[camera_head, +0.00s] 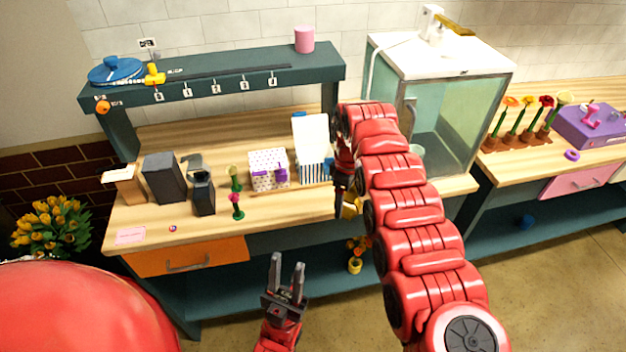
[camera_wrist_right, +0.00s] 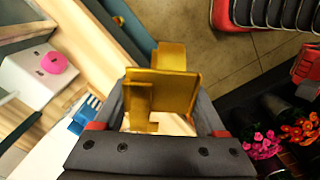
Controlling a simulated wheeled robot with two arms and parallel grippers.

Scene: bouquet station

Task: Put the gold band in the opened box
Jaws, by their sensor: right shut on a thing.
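The gold band (camera_wrist_right: 172,92) is a shiny angular piece held between the fingers of my right gripper (camera_wrist_right: 165,108) in the right wrist view. In the head view part of the gold band (camera_head: 352,206) shows just beyond the bench's front edge, beside my right gripper (camera_head: 341,195). The opened box (camera_head: 312,170) has striped sides and a raised white lid (camera_head: 311,133). It stands on the bench just left of my right gripper; its inside is mostly hidden. My left gripper (camera_head: 287,273) is open and empty, low in front of the bench.
A polka-dot box (camera_head: 268,172) with a purple item stands left of the opened box. Flowers (camera_head: 236,195), dark containers (camera_head: 163,178) and a glass cabinet (camera_head: 440,110) also occupy the bench. An orange drawer (camera_head: 188,258) is under its front edge.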

